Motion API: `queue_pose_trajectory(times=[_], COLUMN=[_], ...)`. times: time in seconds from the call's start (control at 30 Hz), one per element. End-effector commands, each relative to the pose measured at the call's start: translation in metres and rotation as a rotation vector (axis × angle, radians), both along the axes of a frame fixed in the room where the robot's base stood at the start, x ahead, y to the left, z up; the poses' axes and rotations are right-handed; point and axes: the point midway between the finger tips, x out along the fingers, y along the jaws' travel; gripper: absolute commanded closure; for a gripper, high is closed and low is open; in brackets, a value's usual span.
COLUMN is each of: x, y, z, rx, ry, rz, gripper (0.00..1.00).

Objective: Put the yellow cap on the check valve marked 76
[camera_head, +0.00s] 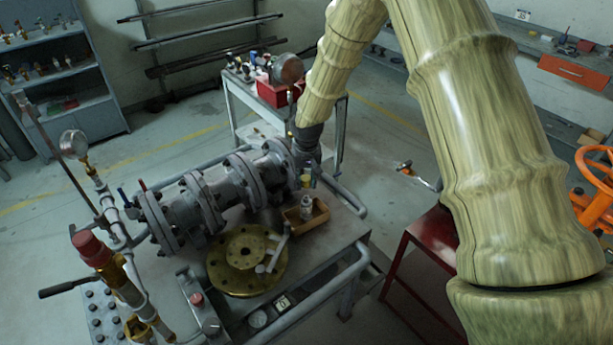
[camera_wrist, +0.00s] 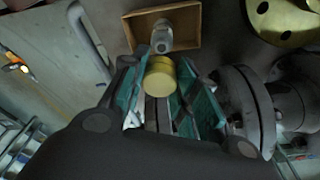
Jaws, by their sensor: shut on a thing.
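My gripper (camera_wrist: 163,88) is shut on a round yellow cap (camera_wrist: 159,76), which sits between the green-padded fingers in the wrist view. In the head view my gripper (camera_head: 308,158) is beside the right end of the grey flanged pipe assembly (camera_head: 205,200), above the bench. The cap shows there only as a small yellow spot (camera_head: 306,181). I cannot read a 76 on any part, so I cannot tell which piece is the check valve.
A grey flange (camera_wrist: 255,105) stands close right of my fingers in the wrist view. A cart (camera_head: 258,118) stands behind.

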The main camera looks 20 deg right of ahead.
Motion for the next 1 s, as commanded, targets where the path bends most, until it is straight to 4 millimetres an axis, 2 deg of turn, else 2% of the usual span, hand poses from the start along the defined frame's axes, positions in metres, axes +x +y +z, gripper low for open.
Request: queue_pose_trajectory(times=[0.6, 1.0], x=[-0.001, 0.000], y=[-0.002, -0.002], z=[-0.047, -0.053], rx=[-0.001, -0.001], ry=[0.000, -0.001], rz=[-0.002, -0.002], gripper=[0.79, 0.79])
